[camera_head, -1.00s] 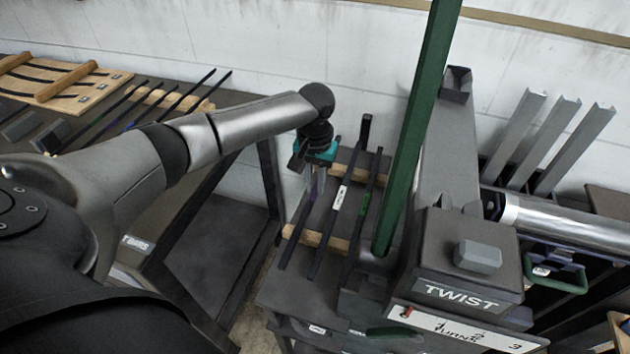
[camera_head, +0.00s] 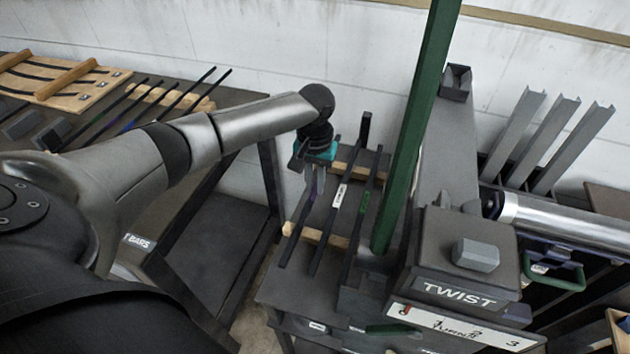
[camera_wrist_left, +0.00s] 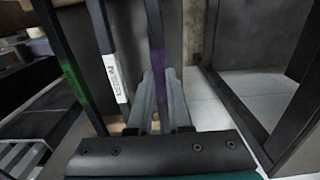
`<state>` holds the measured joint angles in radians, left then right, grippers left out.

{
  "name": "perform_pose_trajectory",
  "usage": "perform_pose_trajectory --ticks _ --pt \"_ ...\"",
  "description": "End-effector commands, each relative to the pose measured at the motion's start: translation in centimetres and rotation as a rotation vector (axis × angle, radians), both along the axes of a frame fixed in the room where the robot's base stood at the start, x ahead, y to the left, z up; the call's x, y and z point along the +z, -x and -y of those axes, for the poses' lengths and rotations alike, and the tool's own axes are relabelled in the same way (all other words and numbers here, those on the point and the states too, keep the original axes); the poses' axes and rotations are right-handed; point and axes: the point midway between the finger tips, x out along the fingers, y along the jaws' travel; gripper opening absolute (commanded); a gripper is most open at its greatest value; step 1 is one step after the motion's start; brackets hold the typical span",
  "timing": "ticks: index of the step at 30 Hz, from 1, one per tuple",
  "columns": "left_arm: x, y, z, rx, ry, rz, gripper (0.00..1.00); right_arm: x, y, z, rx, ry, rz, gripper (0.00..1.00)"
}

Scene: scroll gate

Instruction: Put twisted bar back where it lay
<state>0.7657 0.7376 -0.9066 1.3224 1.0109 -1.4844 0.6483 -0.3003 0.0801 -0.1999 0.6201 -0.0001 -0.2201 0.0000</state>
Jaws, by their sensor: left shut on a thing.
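My left gripper (camera_head: 312,190) reaches down over the small rack beside the twist machine. It is shut on the purple-banded bar (camera_wrist_left: 156,35), which runs between its fingers in the left wrist view. Any twist in the held bar is too small to make out. My right gripper is not in view.
The grey twist machine (camera_head: 462,262) and an upright green post (camera_head: 413,140) stand just right of the rack. A bench with more dark bars (camera_head: 120,115) and a wooden board (camera_head: 60,72) is at the left. The white wall is behind.

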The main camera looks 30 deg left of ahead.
Motion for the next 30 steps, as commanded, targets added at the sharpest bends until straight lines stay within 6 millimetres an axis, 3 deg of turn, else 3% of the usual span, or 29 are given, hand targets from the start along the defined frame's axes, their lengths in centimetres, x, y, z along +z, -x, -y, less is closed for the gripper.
perform_pose_trajectory --ticks 7,8,17,25,30 --pt "-0.1 -0.1 0.0 0.000 0.001 0.003 0.00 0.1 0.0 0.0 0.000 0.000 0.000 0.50" --pt "-0.1 -0.1 0.0 0.000 0.001 0.003 0.19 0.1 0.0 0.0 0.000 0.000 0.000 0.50" --pt "-0.2 0.0 0.0 0.000 0.001 0.001 0.52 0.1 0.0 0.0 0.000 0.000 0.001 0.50" --pt "-0.2 0.1 0.0 0.000 -0.001 -0.002 0.52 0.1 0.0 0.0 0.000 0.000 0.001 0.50" --pt "1.7 0.0 0.0 -0.001 0.001 0.001 0.52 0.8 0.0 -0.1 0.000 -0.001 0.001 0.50"
